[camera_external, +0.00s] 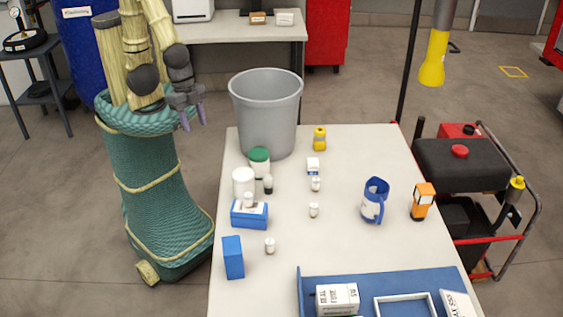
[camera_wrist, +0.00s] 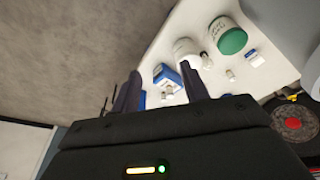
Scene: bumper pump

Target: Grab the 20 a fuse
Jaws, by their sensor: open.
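Several small white cylindrical pieces that look like fuses stand on the table: one at the front left (camera_external: 270,245), one in the middle (camera_external: 314,210) and one farther back (camera_external: 316,184). Another small white piece (camera_external: 249,199) is on or just behind a blue-and-white box (camera_external: 249,219). Their markings are too small to read, so I cannot tell which is the 20 A fuse. My gripper (camera_external: 194,116) is open and empty, raised off the table's left side. In the wrist view its two fingers (camera_wrist: 160,87) point towards the table, with the blue box (camera_wrist: 166,75) beyond them.
The table (camera_external: 350,250) also holds a grey bin (camera_external: 265,115), a green-lidded jar (camera_external: 259,161), a white jar (camera_external: 243,182), a blue block (camera_external: 233,258), a blue mug (camera_external: 375,201), an orange item (camera_external: 422,201) and a blue tray (camera_external: 385,283).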

